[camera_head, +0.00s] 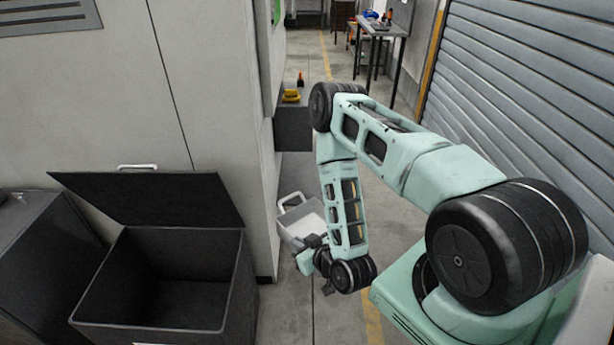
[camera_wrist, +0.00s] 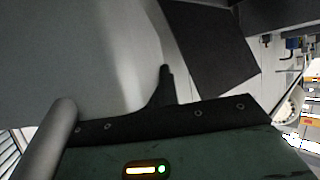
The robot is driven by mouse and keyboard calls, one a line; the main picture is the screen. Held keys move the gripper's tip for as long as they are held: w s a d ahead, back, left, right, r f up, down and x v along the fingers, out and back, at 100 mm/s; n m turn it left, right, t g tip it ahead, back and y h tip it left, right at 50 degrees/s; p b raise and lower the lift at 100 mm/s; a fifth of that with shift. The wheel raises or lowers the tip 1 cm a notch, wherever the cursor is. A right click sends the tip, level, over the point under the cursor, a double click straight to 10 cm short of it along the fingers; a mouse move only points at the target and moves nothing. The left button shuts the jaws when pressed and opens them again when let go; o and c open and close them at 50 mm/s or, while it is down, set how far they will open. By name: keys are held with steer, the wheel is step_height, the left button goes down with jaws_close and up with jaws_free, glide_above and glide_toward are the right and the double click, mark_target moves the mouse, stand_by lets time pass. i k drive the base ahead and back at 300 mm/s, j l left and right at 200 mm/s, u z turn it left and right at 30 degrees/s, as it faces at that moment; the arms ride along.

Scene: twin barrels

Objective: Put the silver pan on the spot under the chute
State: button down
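The silver pan (camera_head: 303,224), a light grey open tray with a raised loop handle at its far left, is beside the pale cabinet's corner in the head view. My gripper (camera_head: 314,241) is at the pan's near side, low down, and partly hidden by my own wrist. In the wrist view a large smooth grey surface, probably the pan (camera_wrist: 70,50), fills the upper left, with a grey bar (camera_wrist: 48,140) close at the lower left. One dark finger (camera_wrist: 166,88) shows against that surface. Whether it grips the pan is not clear. I cannot make out the chute or the spot.
An open black bin (camera_head: 165,275) with a raised lid stands at the left, against the pale cabinet (camera_head: 215,100). A dark grey box (camera_head: 294,132) with yellow items on top is farther back. A shutter (camera_head: 530,90) lines the right.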

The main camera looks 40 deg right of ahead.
mark_target(301, 170)
steer(key=i+l+z, duration=0.15)
steer(key=z, duration=0.3)
steer(key=i+l+z, duration=0.15)
steer(key=z, duration=0.3)
steer(key=i+z, duration=0.25)
steer(key=z, duration=0.2)
steer(key=i+j+z, duration=0.15)
steer(key=i, duration=0.4)
steer(key=i+z, duration=0.1)
steer(key=i, duration=0.45)
steer(key=i+j+z, duration=0.15)
steer(key=i, duration=0.35)
steer(key=j, duration=0.1)
